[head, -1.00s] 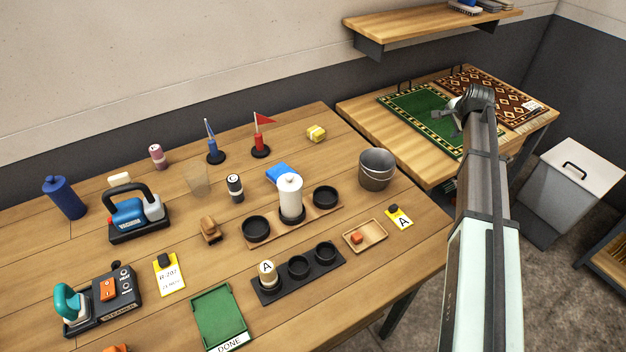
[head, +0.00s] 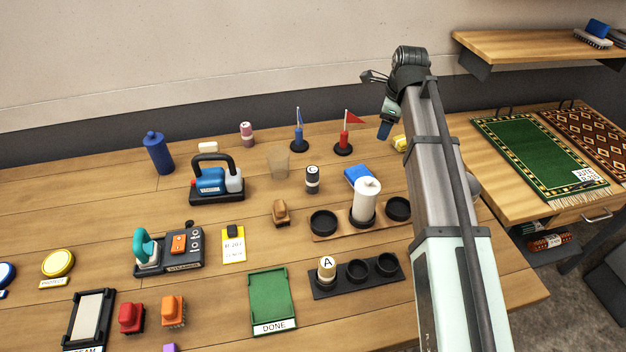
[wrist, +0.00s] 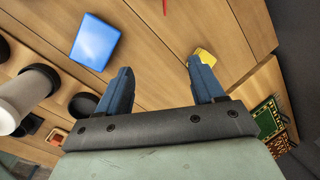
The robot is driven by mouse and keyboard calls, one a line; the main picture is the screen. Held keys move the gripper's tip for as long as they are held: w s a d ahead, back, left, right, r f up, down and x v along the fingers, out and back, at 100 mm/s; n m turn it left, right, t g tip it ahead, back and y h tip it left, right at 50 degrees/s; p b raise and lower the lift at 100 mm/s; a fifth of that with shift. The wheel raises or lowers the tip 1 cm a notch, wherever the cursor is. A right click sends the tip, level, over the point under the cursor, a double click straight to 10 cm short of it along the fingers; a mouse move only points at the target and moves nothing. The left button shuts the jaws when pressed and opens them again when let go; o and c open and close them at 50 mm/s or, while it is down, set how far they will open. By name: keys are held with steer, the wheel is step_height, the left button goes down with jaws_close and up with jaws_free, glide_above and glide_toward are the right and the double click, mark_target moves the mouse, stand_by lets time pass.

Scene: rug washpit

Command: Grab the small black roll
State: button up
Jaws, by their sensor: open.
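The small black roll (head: 312,180) stands upright on the wooden table, with a pale top bearing a dark letter. It is left of the blue block and behind the wooden stand with black cups. My gripper (head: 385,128) is above the table to its right and farther back, apart from it. In the wrist view my gripper (wrist: 162,82) has its two blue fingers spread wide with nothing between them. The black roll cannot be made out in the wrist view.
A blue block (head: 358,176), a tall white roll (head: 365,202), a clear cup (head: 278,162) and red (head: 343,142) and blue (head: 299,138) flag stands surround the roll. A pink roll (head: 247,133) stands farther back. A yellow block (wrist: 204,57) lies below my right finger.

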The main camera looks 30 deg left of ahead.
mark_target(312, 180)
steer(key=s+a, duration=0.3)
steer(key=s, duration=0.3)
steer(key=s+a+r+m+g+h, duration=0.1)
steer(key=s+a, duration=0.3)
steer(key=s, duration=0.2)
steer(key=s+a+m+g+h, duration=0.1)
steer(key=s+a, duration=0.3)
steer(key=s, duration=0.3)
steer(key=shift+s+a+r, duration=0.1)
steer(key=shift+a+r, duration=0.15)
steer(key=shift+s+f, duration=0.15)
steer(key=shift+f, duration=6.7)
steer(key=shift+c, duration=0.5)
steer(key=c, duration=1)
